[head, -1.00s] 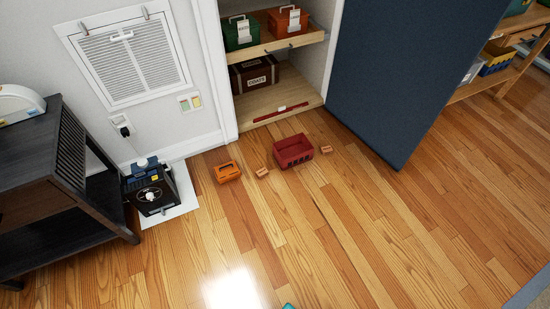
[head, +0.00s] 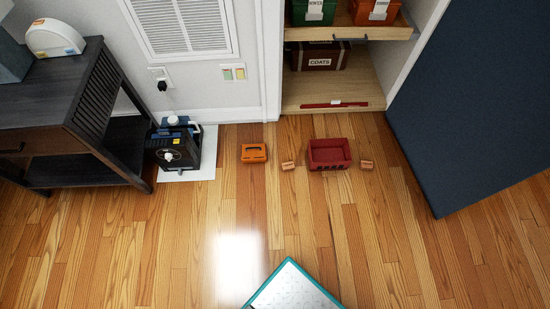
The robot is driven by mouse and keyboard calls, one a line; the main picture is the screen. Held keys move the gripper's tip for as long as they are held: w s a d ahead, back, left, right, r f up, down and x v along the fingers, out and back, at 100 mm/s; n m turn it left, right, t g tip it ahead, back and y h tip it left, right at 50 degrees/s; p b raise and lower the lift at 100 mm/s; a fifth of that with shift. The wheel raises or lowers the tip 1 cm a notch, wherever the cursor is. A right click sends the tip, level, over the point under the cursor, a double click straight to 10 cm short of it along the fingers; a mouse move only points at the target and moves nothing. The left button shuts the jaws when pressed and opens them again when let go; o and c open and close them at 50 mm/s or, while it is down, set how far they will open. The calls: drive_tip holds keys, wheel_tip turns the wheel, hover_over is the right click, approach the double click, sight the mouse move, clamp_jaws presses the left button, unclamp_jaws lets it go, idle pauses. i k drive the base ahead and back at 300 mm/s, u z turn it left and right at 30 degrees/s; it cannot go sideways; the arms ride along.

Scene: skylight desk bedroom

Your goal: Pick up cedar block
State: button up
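Two small orange-brown blocks lie on the wooden floor in the head view. One block (head: 288,166) is just left of a dark red basket (head: 329,155), and the other block (head: 366,164) is just right of it. Both have small dark markings too small to read, so I cannot tell which is the cedar block. Both stand apart from the basket. My gripper is not in view.
An orange box (head: 254,153) sits left of the blocks. A black machine (head: 174,146) stands on a white sheet beside a dark side table (head: 60,140). An open closet (head: 330,92) is behind the basket. A teal-edged white object (head: 292,288) shows at bottom. Floor between is clear.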

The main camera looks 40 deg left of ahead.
sight(286, 166)
drive_tip(key=u, duration=0.75)
drive_tip(key=i, duration=0.85)
drive_tip(key=u, duration=1.1)
drive_tip(key=i, duration=0.35)
drive_tip(key=u, duration=0.2)
